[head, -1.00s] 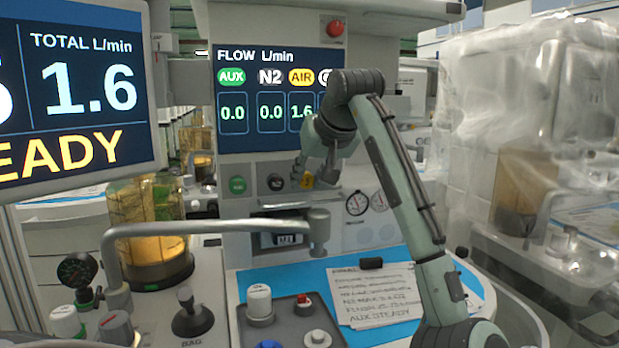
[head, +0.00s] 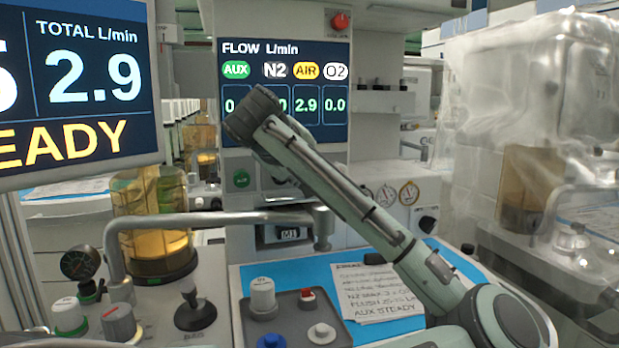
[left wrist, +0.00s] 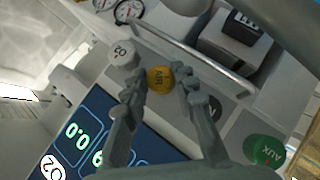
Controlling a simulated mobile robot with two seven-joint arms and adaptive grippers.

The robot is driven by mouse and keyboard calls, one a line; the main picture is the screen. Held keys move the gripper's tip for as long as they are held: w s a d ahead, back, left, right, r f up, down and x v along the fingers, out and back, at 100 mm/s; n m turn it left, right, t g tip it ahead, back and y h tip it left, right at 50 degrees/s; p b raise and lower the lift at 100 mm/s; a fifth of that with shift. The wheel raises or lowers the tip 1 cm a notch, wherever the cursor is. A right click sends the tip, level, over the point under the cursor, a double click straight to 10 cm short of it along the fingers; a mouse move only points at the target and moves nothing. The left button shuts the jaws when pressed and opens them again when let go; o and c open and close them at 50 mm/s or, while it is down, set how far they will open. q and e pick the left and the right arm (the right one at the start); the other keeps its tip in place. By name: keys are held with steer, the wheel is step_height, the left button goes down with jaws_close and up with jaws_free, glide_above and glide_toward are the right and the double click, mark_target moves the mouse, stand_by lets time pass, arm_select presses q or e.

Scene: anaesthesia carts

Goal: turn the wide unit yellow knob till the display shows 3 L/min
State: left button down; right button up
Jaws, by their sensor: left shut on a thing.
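The yellow AIR knob (left wrist: 160,79) shows in the left wrist view. My left gripper (left wrist: 160,73) is shut on it, with one finger on each side. In the head view my arm covers the knob and the fingers. The flow display (head: 285,90) reads AIR 2.9 and O2 0.0; my arm partly hides the AUX and N2 readings. The total display (head: 95,75) at the left reads 2.9 L/min. My right gripper is in neither view.
Beside the yellow knob are the white O2 knob (left wrist: 122,52), a dark knob (left wrist: 210,112) and the green AUX knob (left wrist: 265,150). A metal rail (left wrist: 200,60) runs close by the knobs. A handwritten note (head: 378,291) lies on the blue mat (head: 290,274).

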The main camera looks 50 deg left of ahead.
arm_select(q)
steer(key=shift+n+t+b, duration=0.4)
steer(key=shift+t, duration=0.2)
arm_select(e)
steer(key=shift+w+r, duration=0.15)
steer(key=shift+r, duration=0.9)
arm_select(q)
steer(key=c, duration=1.5)
jaws_free()
steer(key=shift+s, duration=0.1)
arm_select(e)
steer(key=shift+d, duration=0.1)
arm_select(q)
steer(key=v, duration=1)
steer(key=shift+s+r, duration=0.2)
steer(key=shift+s, duration=0.15)
steer(key=shift+s+d+r, duration=0.15)
steer(key=shift+s+d, duration=0.1)
steer(key=shift+s, duration=0.25)
